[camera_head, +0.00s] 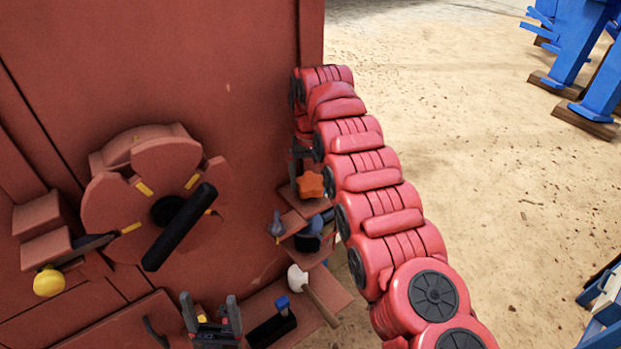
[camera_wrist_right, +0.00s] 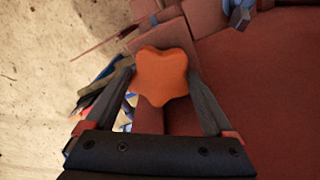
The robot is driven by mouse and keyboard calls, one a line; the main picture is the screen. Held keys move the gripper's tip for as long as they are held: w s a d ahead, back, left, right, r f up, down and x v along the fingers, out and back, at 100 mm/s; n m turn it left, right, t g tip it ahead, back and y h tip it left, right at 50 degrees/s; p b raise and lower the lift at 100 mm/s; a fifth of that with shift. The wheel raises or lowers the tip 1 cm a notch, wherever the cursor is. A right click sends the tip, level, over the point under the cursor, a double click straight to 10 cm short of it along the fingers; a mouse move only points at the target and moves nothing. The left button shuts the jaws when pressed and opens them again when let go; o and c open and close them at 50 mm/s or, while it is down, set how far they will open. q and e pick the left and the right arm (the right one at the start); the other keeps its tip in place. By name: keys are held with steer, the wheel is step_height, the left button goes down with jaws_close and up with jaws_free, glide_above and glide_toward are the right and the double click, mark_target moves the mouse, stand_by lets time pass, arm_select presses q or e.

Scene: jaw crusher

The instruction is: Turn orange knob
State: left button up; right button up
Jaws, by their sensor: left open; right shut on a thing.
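The orange star-shaped knob (camera_head: 311,184) sits on the right side of the red machine in the head view. In the right wrist view the knob (camera_wrist_right: 161,75) is between the two black fingers of my right gripper (camera_wrist_right: 163,92), which is shut on it. In the head view my right gripper (camera_head: 298,160) is mostly hidden beside the machine, at the end of my red arm. My left gripper (camera_head: 212,318) is at the bottom of the head view, open and empty, apart from the knob.
The red machine (camera_head: 260,80) fills the left, with a black-handled wheel (camera_head: 140,205) and a yellow knob (camera_head: 48,282). A white-headed hammer (camera_head: 312,295) and a blue-topped black item (camera_head: 272,325) lie on a low ledge. Blue stands (camera_head: 580,50) are far right; sandy floor between is clear.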

mark_target(311, 181)
steer(key=shift+w+r, duration=0.2)
steer(key=shift+r, duration=0.05)
steer(key=o, duration=1.1)
steer(key=shift+s+f, duration=0.1)
step_height(311, 181, up, 18)
steer(key=p, duration=1.6)
steer(key=shift+s+f+p, duration=0.1)
steer(key=shift+f+p, duration=0.1)
steer(key=shift+p, duration=0.15)
steer(key=shift+f, duration=0.1)
